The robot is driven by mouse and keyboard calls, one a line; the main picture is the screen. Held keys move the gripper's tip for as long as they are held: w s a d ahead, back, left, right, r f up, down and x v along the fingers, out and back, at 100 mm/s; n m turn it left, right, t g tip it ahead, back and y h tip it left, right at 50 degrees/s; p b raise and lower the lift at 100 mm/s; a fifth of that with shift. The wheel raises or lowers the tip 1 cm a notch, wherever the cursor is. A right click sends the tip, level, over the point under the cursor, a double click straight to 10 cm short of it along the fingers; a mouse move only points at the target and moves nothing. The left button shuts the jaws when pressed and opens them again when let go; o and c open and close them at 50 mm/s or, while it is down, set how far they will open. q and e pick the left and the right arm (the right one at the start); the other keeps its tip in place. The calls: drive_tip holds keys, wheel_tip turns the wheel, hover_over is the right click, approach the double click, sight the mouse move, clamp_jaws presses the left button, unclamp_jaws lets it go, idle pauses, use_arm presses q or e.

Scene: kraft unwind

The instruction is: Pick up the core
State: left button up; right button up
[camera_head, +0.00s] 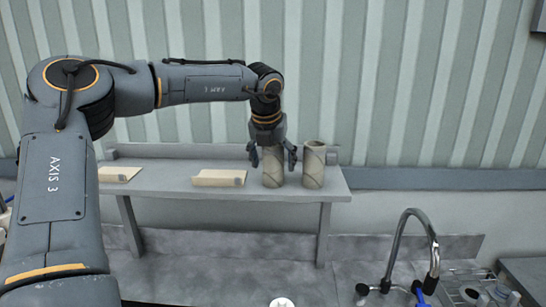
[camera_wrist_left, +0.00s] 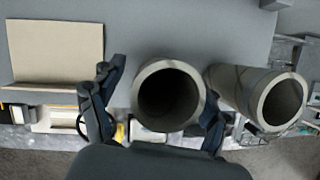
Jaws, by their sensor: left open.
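Two hollow brown cardboard cores stand upright near the right end of a grey shelf (camera_head: 165,187). My left gripper (camera_head: 272,159) points down over the left core (camera_head: 273,178), with one finger on each side of its upper part. In the left wrist view, that core (camera_wrist_left: 168,64) shows its round open mouth between the open fingers of the gripper (camera_wrist_left: 163,85). The right finger passes between the two cores, close to both; I cannot tell whether it touches. The other core (camera_head: 314,170) stands just right; it also shows in the wrist view (camera_wrist_left: 236,84). My right gripper is out of view.
Two tan folded sheets lie left of the cores, one nearer (camera_head: 215,178) and one at the far left (camera_head: 119,173). A ribbed wall is behind the shelf. A curved tap (camera_head: 398,235) and a wire rack (camera_head: 470,283) are at the lower right.

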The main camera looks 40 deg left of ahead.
use_arm(q)
drive_tip(key=shift+w+a+f, duration=0.1)
drive_tip(key=shift+w+f, duration=0.05)
drive_tip(key=shift+f, duration=0.15)
drive_tip(key=shift+r, duration=0.15)
drive_tip(key=c, duration=1.2)
drive_tip(key=shift+c, duration=0.2)
